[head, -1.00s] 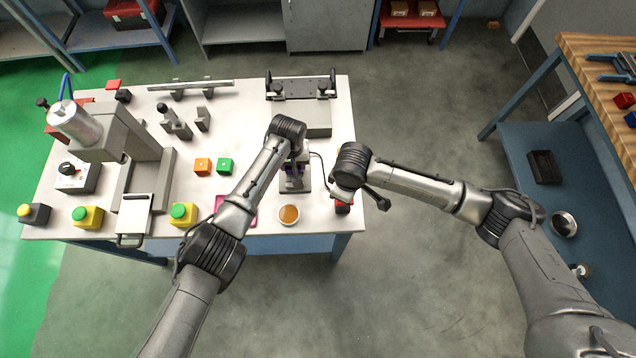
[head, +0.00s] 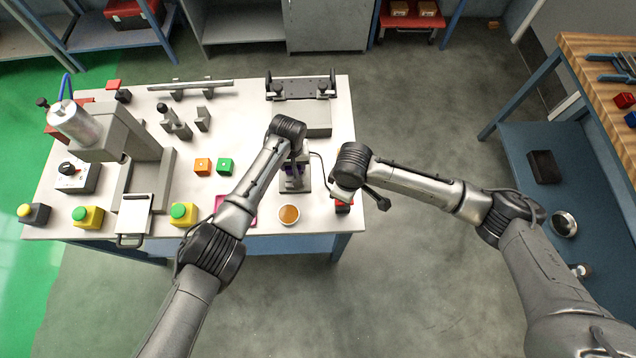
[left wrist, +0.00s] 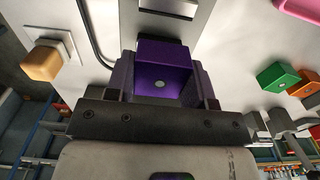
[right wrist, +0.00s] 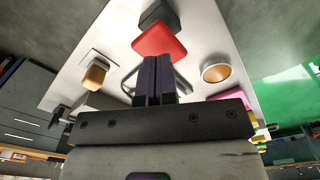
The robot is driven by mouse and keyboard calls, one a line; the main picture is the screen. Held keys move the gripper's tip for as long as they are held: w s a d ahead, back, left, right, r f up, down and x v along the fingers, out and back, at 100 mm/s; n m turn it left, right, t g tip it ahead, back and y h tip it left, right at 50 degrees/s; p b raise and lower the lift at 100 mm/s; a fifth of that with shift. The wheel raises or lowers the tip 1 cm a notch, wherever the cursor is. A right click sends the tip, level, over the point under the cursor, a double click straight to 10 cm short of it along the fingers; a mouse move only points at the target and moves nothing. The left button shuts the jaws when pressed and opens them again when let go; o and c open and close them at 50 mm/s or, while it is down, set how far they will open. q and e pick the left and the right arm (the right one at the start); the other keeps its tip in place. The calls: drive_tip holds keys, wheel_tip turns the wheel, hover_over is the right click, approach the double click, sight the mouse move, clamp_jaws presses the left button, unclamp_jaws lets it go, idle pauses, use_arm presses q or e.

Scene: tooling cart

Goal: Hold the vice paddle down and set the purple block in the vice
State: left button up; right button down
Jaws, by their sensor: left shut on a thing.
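The purple block (left wrist: 165,72) is between the fingers of my left gripper (left wrist: 165,90), which is shut on it. In the head view my left gripper (head: 293,174) is at the vice (head: 305,184), near the table's front edge. A grey part of the vice with a dark slot (left wrist: 168,8) shows beyond the block. The arm hides much of the vice, and I cannot tell whether the block touches it. My right gripper (right wrist: 158,60) is shut and empty, its fingertips at the red paddle (right wrist: 158,42). I cannot tell whether the paddle is pressed. The paddle also shows in the head view (head: 343,208).
Orange (head: 203,167) and green (head: 225,166) blocks lie farther left. A press (head: 135,150) and yellow button boxes (head: 88,217) fill the table's left part.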

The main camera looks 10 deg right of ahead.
drive_tip(key=shift+f, duration=0.25)
drive_tip(key=shift+f, duration=0.35)
drive_tip(key=shift+f, duration=0.2)
drive_tip(key=shift+f, duration=0.85)
idle(0.5)
drive_tip(key=shift+f, duration=0.95)
use_arm(q)
drive_tip(key=shift+f, duration=0.2)
idle(0.4)
